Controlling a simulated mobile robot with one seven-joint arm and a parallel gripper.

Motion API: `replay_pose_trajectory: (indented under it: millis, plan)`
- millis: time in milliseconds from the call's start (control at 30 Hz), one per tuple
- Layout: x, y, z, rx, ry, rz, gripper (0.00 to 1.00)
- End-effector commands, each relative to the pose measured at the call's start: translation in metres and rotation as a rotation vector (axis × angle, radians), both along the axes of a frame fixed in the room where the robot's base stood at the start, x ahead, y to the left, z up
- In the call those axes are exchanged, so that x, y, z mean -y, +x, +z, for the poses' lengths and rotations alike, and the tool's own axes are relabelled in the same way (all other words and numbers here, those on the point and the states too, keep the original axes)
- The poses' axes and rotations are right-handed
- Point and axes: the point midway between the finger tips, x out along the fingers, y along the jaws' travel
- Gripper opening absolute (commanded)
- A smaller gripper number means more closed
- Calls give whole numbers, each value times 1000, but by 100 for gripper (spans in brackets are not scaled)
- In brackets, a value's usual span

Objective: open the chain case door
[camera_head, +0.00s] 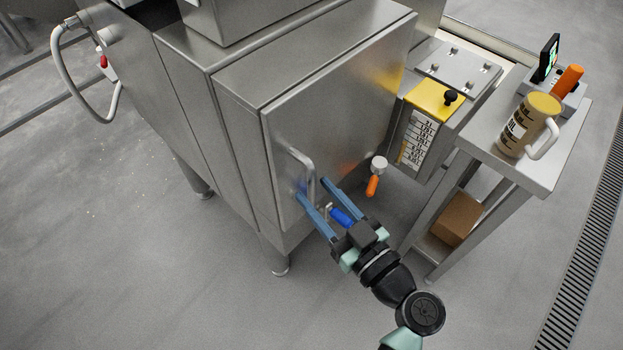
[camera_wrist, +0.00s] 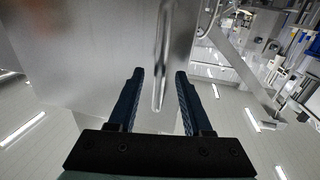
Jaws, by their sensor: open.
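The chain case door (camera_head: 345,105) is a plain steel panel on the front of the steel machine and appears shut. Its upright bar handle (camera_head: 309,172) is at the door's lower left. My gripper (camera_head: 312,187) has long blue fingers pointing at the handle's lower part and is open. In the wrist view the handle (camera_wrist: 162,55) runs down the picture between the two fingertips (camera_wrist: 160,72), with a visible gap on each side. The door surface (camera_wrist: 90,50) shows to the left. Whether the fingertips reach past the bar is hard to tell.
The floor at front left is clear.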

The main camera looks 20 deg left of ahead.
Motion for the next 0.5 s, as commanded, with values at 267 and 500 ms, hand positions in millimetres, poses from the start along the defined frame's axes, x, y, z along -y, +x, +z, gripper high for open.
replay_pose_trajectory:
  millis: [267, 500]
  plan:
    - [-21, 13, 0, 0, -1, -1, 50]
    - [-22, 14, 0, 0, -1, -2, 50]
